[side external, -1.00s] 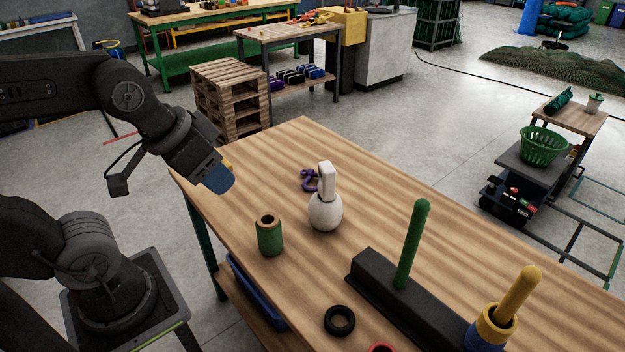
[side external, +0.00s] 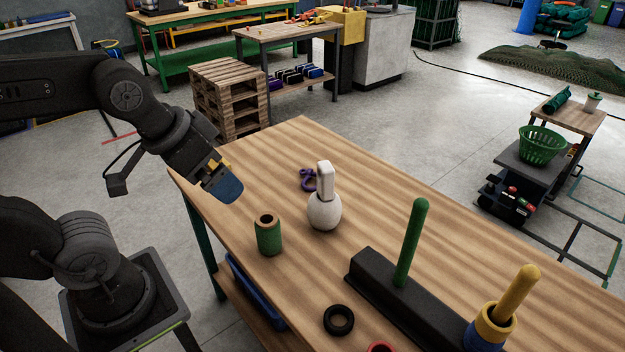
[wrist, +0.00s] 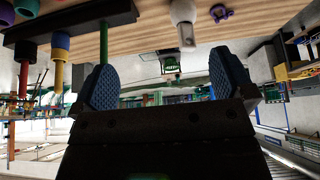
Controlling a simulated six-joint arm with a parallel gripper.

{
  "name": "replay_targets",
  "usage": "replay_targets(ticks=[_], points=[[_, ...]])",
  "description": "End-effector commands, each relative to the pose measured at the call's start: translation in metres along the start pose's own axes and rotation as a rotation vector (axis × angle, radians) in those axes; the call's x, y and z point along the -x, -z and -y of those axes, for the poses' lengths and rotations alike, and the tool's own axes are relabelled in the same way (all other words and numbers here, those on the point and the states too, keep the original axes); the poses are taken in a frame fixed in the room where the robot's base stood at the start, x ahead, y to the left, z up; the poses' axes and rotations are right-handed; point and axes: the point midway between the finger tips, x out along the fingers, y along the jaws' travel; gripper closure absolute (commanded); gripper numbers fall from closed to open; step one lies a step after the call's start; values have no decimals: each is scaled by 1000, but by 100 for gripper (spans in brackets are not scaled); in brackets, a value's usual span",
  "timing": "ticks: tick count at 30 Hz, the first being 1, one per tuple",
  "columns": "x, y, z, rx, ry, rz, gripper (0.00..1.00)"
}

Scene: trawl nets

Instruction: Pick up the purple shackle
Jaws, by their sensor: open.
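The purple shackle (side external: 308,180) lies on the wooden table, just behind and left of a white rounded float with a neck (side external: 324,212), which hides part of it in the side view. In the wrist view the shackle (wrist: 221,13) shows near the top edge, to the right of the white float (wrist: 184,18). My gripper (side external: 226,185) is above the table's left edge, left of the shackle and apart from it. Its blue fingers stand wide apart in the wrist view (wrist: 162,88), with nothing between them.
A green spool (side external: 268,236) stands on the table in front of the float. A black base with a green peg (side external: 411,245), a yellow peg (side external: 516,295) with rings, and a black ring (side external: 339,320) are at the front right. The table's back and right are clear.

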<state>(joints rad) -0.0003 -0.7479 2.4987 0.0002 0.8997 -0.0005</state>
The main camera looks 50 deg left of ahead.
Motion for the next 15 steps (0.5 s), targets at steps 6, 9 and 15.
replay_targets(ticks=[6,9,15], points=[[-12,37,11,54,30,18,0],[-28,71,24,106,56,31,0],[-77,134,58,211,109,49,0]])
